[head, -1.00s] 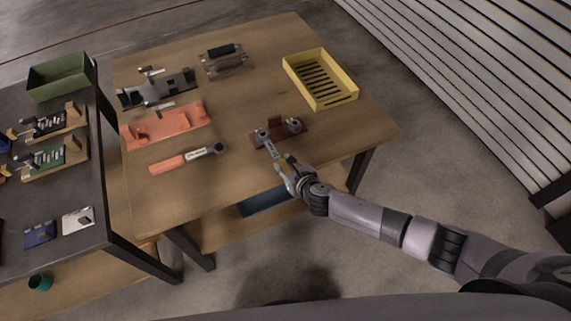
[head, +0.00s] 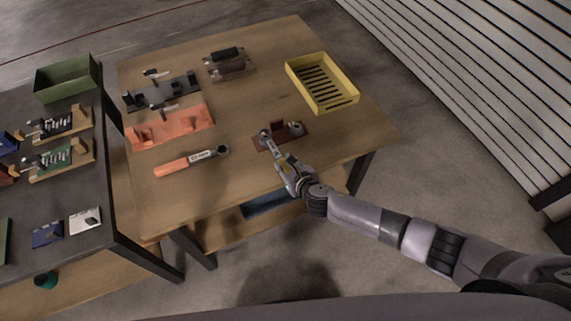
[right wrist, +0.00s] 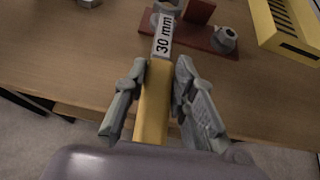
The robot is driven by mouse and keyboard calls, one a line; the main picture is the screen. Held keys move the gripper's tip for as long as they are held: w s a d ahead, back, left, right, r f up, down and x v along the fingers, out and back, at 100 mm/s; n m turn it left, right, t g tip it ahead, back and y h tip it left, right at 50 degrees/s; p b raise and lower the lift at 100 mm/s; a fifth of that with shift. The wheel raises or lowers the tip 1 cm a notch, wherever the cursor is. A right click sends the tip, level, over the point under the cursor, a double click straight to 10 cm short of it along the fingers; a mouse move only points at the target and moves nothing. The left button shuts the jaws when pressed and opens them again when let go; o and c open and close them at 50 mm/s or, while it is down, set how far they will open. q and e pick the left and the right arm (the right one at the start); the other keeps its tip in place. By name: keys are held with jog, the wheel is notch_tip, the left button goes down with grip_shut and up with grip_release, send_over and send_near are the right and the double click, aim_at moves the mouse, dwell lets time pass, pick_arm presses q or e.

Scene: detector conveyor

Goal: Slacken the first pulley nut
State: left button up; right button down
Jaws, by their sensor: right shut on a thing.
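My right gripper (head: 289,176) is shut on the yellow handle of a wrench (right wrist: 152,98) marked "30 mm" in the right wrist view. The wrench's grey head (head: 265,136) is at the left end of a dark red pulley fixture (head: 270,144) near the table's front edge. The nut at that end is hidden by the wrench head, so I cannot tell how it is seated. A second grey nut (head: 297,128) stands uncovered at the fixture's right end; it also shows in the right wrist view (right wrist: 224,38). My left gripper is out of view.
An orange-handled wrench (head: 190,161) lies left of the fixture. An orange holder (head: 172,128) and a dark rack (head: 160,92) stand behind it. A yellow crate (head: 350,101) is at the back right. Bare wood surrounds the fixture. A dark table (head: 110,190) adjoins on the left.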

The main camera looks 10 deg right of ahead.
jog(key=shift+r+p, duration=1.35)
jog(key=shift+r, duration=0.4)
